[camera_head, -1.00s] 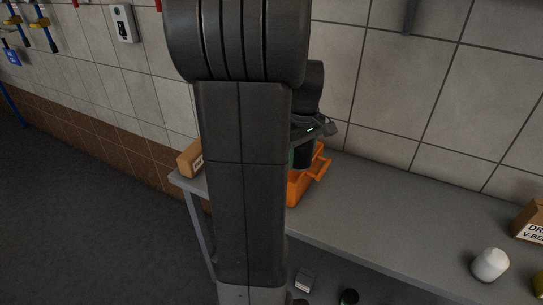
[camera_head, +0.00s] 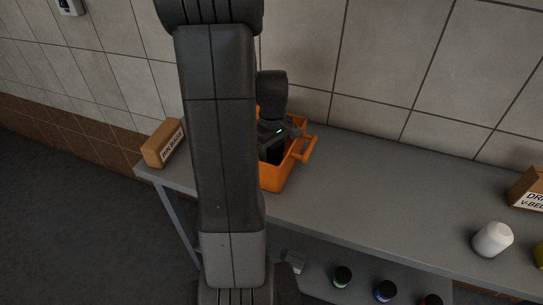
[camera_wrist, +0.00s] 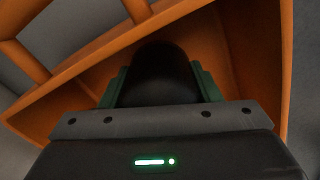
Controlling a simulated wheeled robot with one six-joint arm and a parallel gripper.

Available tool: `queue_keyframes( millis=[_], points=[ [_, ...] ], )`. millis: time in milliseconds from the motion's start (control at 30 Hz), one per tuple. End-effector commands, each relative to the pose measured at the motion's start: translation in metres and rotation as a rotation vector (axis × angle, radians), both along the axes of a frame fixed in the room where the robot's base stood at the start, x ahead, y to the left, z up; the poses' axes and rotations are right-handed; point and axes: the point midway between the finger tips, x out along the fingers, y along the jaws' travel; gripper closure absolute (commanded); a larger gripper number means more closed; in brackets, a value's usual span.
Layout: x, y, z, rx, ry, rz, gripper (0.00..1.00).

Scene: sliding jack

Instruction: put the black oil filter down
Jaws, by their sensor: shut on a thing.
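In the wrist view my gripper (camera_wrist: 162,86) has its green fingers on both sides of the black oil filter (camera_wrist: 162,70), shut on it. The filter is inside the walls of an orange crate (camera_wrist: 262,50); whether its bottom touches the crate floor I cannot tell. In the head view the orange crate (camera_head: 279,178) stands on the grey bench, partly hidden behind my arm. My wrist reaches down into it, and the filter shows there only as a dark shape.
A cardboard box (camera_head: 163,143) stands left of the crate on the grey bench (camera_head: 385,190). A white container (camera_head: 492,239) and another box (camera_head: 527,188) are at the right. The bench between is clear.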

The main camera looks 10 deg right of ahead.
Motion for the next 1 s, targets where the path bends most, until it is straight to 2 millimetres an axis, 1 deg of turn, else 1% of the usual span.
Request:
queue_keyframes(
  millis=[33,100,167,433,567,600,667,700,1000],
  points=[
    [0.000,0.000,-0.009,0.001,0.004,0.000,0.75],
    [0.000,0.000,-0.017,0.000,0.004,0.000,0.75],
    [0.000,0.000,-0.021,0.001,0.003,0.000,0.75],
    [0.000,0.000,-0.023,-0.001,-0.001,0.000,0.75],
    [0.000,0.000,-0.027,0.000,0.000,0.000,0.75],
    [0.000,0.000,-0.026,0.000,0.000,0.000,0.38],
    [0.000,0.000,-0.026,0.000,0.000,0.000,0.26],
    [0.000,0.000,-0.026,0.000,0.000,0.000,0.22],
    [0.000,0.000,-0.024,0.000,0.000,0.000,0.22]
  ],
)
